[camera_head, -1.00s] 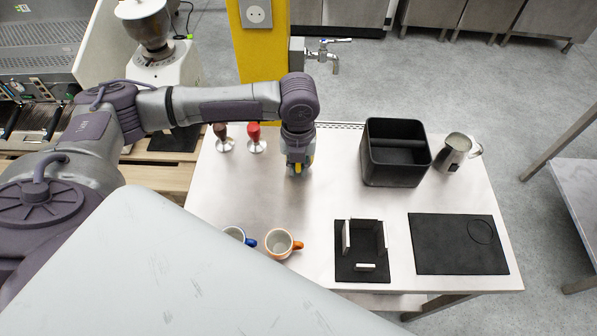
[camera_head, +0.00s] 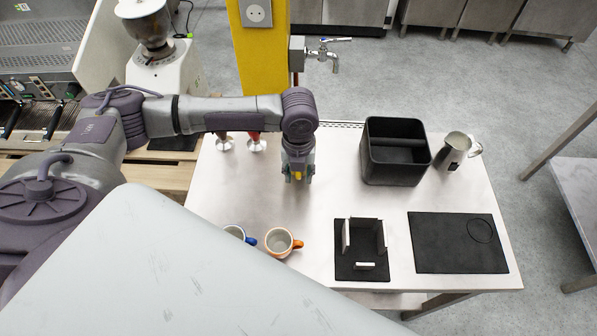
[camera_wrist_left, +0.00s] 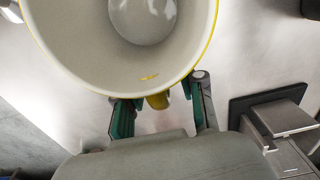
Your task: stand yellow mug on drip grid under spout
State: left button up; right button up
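The yellow mug (camera_wrist_left: 150,77) fills the top of the left wrist view, with a pale inside and yellow rim. Its yellow handle (camera_wrist_left: 158,101) points toward my left gripper (camera_wrist_left: 160,106). The two green-padded fingers are apart, one on each side of the handle, with gaps visible. In the head view my left gripper (camera_head: 298,180) points down over the table, left of the black bin. Only a little yellow of the mug (camera_head: 298,175) shows between its fingertips; the rest is hidden by the gripper. A tap (camera_head: 331,56) sticks out by the yellow post. I cannot identify the drip grid. My right gripper is not in view.
The metal table (camera_head: 235,190) holds an orange-handled mug (camera_head: 280,243), a blue-handled mug (camera_head: 235,233), a black bin (camera_head: 395,172), a steel jug (camera_head: 456,150), a black stand (camera_head: 350,268) and a black mat (camera_head: 450,255). Two tampers (camera_head: 256,146) stand near the back left.

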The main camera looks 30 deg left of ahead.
pick_arm(q)
notch_tip(320, 180, up, 12)
jog(key=shift+r, duration=0.15)
dwell(0.3)
jog(key=shift+s, duration=0.1)
dwell(0.4)
